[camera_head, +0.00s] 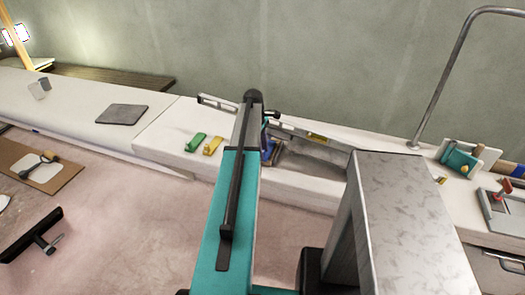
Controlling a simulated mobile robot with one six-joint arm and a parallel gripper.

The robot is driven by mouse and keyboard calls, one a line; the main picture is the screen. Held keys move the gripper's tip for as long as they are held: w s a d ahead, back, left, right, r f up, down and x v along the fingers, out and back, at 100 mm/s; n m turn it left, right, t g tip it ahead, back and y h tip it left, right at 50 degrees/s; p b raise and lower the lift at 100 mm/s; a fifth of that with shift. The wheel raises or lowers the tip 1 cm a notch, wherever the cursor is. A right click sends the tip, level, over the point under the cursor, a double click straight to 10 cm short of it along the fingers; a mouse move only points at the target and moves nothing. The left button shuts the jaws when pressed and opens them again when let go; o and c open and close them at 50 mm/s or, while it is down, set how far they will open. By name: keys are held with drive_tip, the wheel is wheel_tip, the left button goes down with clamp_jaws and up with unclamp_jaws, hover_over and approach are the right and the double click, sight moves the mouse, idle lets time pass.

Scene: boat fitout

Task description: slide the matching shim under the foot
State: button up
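A green shim-like piece (195,142) and a yellow one (213,145) lie side by side on the white bench top, left of my arm. A blue piece (267,150) shows just right of my arm, partly hidden by it. My gripper (271,120) is at the far end of my teal arm, above the bench near the blue piece. The arm hides most of it, so I cannot tell whether its fingers are open or hold the blue piece. I cannot make out the foot or any gap under it.
A grey bar with a yellow vial (318,136) lies behind a grey recess (308,165) in the bench. A bent metal rail (440,98) rises at right, near a teal item (459,161).

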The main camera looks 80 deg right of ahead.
drive_tip(key=shift+r, duration=0.1)
idle(0.3)
wheel_tip(320, 180, up, 13)
drive_tip(key=w+b, duration=0.2)
drive_tip(key=shift+d+r, duration=0.2)
idle(0.5)
drive_tip(key=shift+w, duration=0.1)
idle(0.4)
